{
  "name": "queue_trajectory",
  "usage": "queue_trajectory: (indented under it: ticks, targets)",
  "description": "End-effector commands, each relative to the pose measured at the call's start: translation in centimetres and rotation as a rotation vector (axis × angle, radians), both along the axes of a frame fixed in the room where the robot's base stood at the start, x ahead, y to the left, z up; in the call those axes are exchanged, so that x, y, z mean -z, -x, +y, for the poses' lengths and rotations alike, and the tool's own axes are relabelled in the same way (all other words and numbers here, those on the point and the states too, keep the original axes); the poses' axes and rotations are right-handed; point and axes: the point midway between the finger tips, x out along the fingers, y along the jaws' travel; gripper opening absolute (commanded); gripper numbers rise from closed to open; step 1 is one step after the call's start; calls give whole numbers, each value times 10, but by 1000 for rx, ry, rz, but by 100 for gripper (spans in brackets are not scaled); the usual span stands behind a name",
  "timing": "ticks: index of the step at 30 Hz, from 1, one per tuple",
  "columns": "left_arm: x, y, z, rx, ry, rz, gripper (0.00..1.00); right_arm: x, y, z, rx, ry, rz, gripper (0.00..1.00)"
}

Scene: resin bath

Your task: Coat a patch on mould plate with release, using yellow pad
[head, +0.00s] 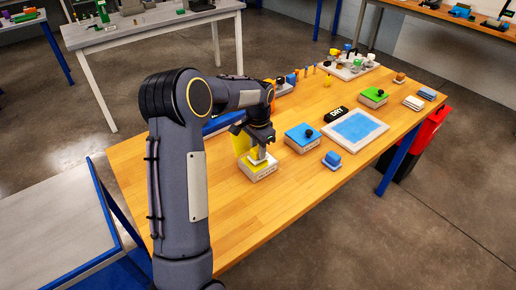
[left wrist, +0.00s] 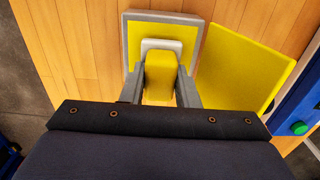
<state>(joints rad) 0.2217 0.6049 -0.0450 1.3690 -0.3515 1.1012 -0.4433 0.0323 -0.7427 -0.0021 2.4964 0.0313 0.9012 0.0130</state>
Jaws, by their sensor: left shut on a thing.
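My left gripper (head: 262,148) is shut on the yellow pad (left wrist: 160,75), a yellow grip on a white base (left wrist: 150,43). The pad is over an open box (head: 260,174) with a yellow inside and a grey rim, also in the left wrist view (left wrist: 125,52). I cannot tell for sure whether the pad touches the yellow surface. The box's yellow lid (left wrist: 240,65) stands open beside it. The mould plate (head: 380,128), pale with a blue face, lies flat to the right of the gripper in the head view. My right gripper is not in view.
A closed blue box (head: 296,145) with a black knob stands between the yellow box and the plate. A blue pad (head: 332,160), a black "DRY" block (head: 334,115) and a green box (head: 373,100) sit around the plate. The near tabletop (head: 225,230) is clear.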

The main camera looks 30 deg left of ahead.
Motion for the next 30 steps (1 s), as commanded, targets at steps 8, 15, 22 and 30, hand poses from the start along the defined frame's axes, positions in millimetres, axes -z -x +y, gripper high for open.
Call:
queue_trajectory:
  ticks: [8,15,22,30]
  targets:
    - [4,0,0,0,0,0,10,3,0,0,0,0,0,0]
    - [7,0,0,0,0,0,10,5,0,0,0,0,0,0]
    - [8,0,0,0,0,0,10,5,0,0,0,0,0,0]
    - [8,0,0,0,0,1,10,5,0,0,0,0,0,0]
